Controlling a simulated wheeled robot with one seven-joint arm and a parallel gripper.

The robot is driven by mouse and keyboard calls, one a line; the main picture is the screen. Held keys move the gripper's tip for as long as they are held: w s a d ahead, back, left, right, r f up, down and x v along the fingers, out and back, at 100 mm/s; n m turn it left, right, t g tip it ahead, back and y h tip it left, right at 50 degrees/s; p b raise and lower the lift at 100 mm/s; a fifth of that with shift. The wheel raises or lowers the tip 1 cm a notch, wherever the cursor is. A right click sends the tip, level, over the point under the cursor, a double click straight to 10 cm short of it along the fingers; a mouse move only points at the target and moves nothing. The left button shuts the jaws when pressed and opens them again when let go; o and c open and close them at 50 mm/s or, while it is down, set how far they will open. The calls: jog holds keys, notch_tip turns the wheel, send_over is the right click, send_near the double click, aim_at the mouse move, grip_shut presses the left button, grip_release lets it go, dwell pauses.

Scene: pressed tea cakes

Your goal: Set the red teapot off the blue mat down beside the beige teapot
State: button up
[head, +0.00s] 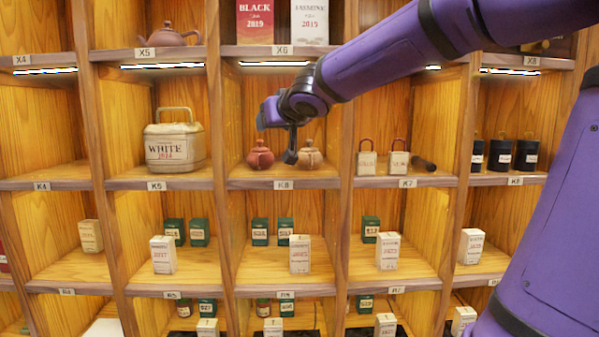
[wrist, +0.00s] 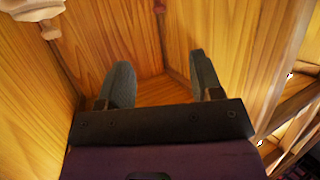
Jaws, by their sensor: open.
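The red teapot (head: 260,155) stands upright on the middle shelf bay labelled K8. The beige teapot (head: 309,156) stands to its right in the same bay, a short gap away. I cannot make out a blue mat under or near either one. My gripper (head: 290,152) is in front of this bay, its dark fingers overlapping the gap between the teapots. In the wrist view my gripper (wrist: 164,76) is open with nothing between its fingers. That view seems upside down; a pale part, likely the beige teapot (wrist: 35,8), shows at its upper left corner.
Wooden dividers and shelf boards close in the bay. A white tin (head: 174,148) fills much of the bay to the left. Two small pale tins with red handles (head: 367,163) stand in the bay to the right. Green and white boxes (head: 299,254) stand on the shelf below.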

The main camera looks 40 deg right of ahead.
jog(key=s+a+f+g, duration=0.3)
jog(key=s+f, duration=0.2)
jog(key=s, duration=0.4)
jog(key=s+a+f+n+g+y, duration=0.1)
jog(key=s+f, duration=0.4)
jog(key=s, duration=0.5)
jog(key=s+a+f+g+y, duration=0.1)
jog(key=s+a+f+g, duration=0.3)
jog(key=s, duration=0.6)
notch_tip(320, 180, down, 2)
jog(key=shift+a+f+g, duration=0.1)
jog(key=shift+a+g, duration=0.2)
jog(key=shift+s, duration=0.1)
